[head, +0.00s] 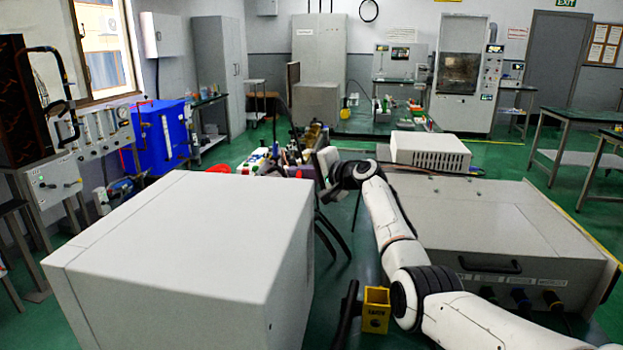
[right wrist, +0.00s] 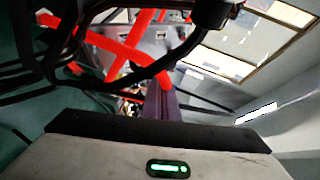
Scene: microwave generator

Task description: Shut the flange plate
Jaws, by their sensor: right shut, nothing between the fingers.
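My right gripper (head: 325,164) is beyond the dark wrist of my right arm, near the middle of the head view. It is shut and empty. Its fingertips are hard to make out there. In the right wrist view, the pale gripper housing with a green light fills the bottom edge. I cannot pick out the flange plate with certainty in either view. A grey cabinet with a black handle (head: 490,265) stands behind and right of my right arm. My left gripper is not in view.
A large pale box (head: 190,260) fills the left foreground. A small yellow holder (head: 376,310) is beside my right forearm. A vented white unit (head: 430,151) sits behind the arm. Red crossed bars (right wrist: 125,45) and dark cables show in the right wrist view.

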